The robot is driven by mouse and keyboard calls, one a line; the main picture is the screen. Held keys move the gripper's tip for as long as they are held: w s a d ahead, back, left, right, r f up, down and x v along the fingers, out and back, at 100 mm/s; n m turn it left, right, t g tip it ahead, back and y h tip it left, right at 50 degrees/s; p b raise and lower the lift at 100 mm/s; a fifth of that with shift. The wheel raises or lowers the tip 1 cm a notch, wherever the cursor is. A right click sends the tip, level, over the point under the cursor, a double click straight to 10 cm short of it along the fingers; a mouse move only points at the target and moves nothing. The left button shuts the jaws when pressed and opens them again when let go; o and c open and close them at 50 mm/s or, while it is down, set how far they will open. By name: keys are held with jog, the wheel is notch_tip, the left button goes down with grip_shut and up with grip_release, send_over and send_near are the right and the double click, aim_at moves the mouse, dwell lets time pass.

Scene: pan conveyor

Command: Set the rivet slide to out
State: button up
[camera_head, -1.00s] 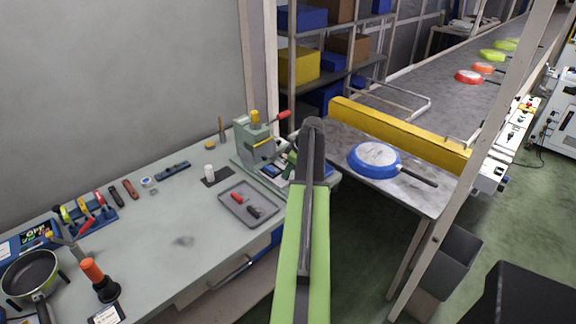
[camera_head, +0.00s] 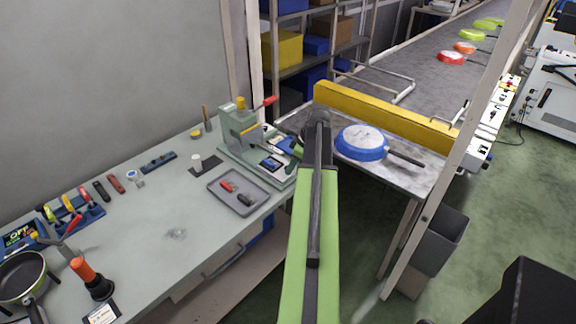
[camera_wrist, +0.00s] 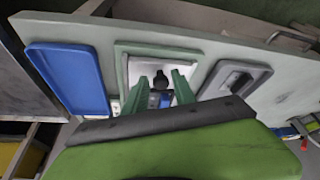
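The green rivet press (camera_head: 238,128), with a red-tipped lever and a yellow knob, stands at the bench's far right end. A light, blue-and-dark plate lies on its base (camera_head: 262,158); I cannot pick out the rivet slide or its setting for certain. My gripper is mostly hidden behind my green arm in the head view. In the wrist view my gripper (camera_wrist: 159,80) has two green fingers apart. A small dark and blue part (camera_wrist: 160,88) shows between them, over a pale framed plate (camera_wrist: 190,52). I cannot tell whether they touch it.
A grey tray (camera_head: 217,197) with red and dark pieces lies in front of the press. A frame post (camera_head: 455,165) stands right. In the wrist view a blue tray (camera_wrist: 70,75) lies left.

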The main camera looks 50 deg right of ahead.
jog(key=shift+w+a+r, duration=0.1)
jog(key=shift+w+r, duration=0.1)
jog(key=p+v, duration=1.6)
jog(key=v, duration=0.1)
jog(key=shift+s, duration=0.3)
